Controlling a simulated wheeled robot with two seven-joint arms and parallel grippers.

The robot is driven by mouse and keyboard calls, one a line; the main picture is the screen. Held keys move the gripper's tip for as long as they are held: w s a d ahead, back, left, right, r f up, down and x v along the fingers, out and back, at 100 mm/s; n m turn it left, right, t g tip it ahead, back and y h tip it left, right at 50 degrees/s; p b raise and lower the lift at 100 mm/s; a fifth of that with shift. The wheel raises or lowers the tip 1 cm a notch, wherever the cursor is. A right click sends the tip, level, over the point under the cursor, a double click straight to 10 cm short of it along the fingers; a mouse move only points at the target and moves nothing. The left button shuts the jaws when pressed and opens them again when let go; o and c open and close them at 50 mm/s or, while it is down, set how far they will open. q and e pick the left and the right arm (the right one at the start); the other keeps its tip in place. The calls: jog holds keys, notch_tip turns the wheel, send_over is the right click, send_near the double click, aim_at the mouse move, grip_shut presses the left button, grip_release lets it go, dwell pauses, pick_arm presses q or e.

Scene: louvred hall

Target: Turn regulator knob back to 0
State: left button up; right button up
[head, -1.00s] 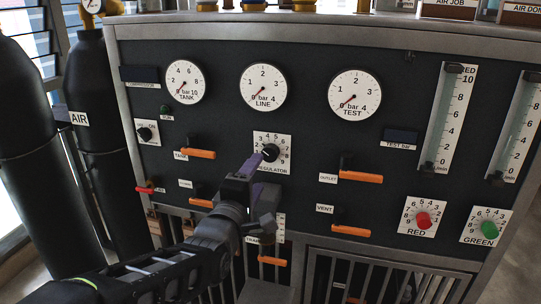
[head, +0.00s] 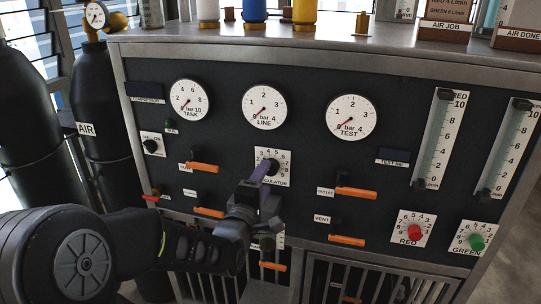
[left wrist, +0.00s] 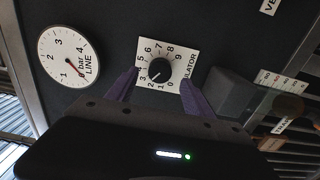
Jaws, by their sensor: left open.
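The black regulator knob (head: 268,166) sits on a white numbered plate under the LINE gauge (head: 265,108). In the left wrist view the knob (left wrist: 160,70) shows whole, with its white mark pointing to the lower left, near the 2. My left gripper (head: 264,182) is open in front of the plate. Its purple fingers (left wrist: 160,92) stand apart, one towards each side of the knob; I cannot tell whether either touches it. In the head view the fingers partly cover the knob and its plate. The LINE needle stands near 0. My right gripper is out of view.
Orange-handled valves (head: 204,167) lie left of and below the knob, with the OUTLET valve (head: 356,191) to its right. Red (head: 414,232) and green (head: 476,242) knobs are at the lower right. A dark AIR cylinder (head: 98,100) stands at the left.

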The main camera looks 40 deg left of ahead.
aim_at(270, 170)
pick_arm(q)
jog(key=p+x, duration=0.2)
jog(key=x, duration=0.1)
jog(key=shift+w, duration=0.25)
jog(key=shift+w+a, duration=0.2)
jog(key=shift+w, duration=0.15)
jog(key=shift+w+a+b, duration=0.1)
jog(key=shift+w+b, duration=0.25)
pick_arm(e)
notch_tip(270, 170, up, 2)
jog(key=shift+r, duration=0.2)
pick_arm(q)
jog(key=shift+c, duration=0.3)
grip_shut()
